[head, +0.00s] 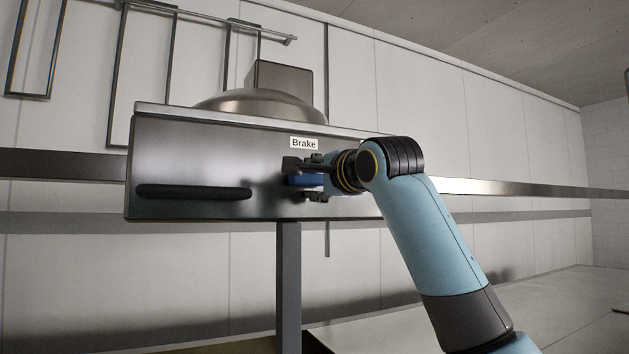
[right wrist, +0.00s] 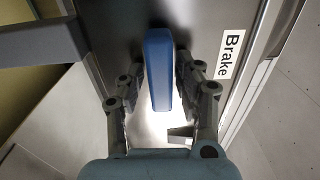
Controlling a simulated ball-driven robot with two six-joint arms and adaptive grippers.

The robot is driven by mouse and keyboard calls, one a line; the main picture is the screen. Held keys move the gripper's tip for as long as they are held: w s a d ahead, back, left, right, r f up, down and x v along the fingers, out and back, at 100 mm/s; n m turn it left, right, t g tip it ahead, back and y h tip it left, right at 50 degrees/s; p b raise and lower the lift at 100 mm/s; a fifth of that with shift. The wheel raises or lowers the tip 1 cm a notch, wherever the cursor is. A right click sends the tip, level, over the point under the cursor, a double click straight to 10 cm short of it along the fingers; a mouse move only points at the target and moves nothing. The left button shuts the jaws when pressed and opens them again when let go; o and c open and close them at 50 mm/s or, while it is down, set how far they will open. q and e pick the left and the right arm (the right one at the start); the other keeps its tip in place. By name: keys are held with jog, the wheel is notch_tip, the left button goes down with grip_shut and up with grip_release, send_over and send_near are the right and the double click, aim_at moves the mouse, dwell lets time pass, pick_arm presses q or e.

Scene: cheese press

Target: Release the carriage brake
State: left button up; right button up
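The brake lever is a blue bar (head: 305,181) on the front of the metal carriage (head: 215,165), under a white "Brake" label (head: 304,143). In the right wrist view the blue lever (right wrist: 158,70) stands between the fingers of my right gripper (right wrist: 158,82). The fingers are spread to either side, with a narrow gap showing beside the lever. In the head view my right gripper (head: 304,180) is at the carriage front and partly hides the lever. My left gripper is in neither view.
A long black handle (head: 194,192) is on the carriage front, left of the lever. A grey post (head: 289,285) stands below the carriage. A round metal dome (head: 258,103) sits on top. A metal rail (head: 60,164) runs along the wall behind.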

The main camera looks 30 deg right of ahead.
jog(key=shift+o, duration=0.5)
jog(key=shift+s, duration=0.1)
jog(key=s, duration=1.2)
jog(key=shift+a, duration=0.35)
jog(key=shift+w, duration=0.1)
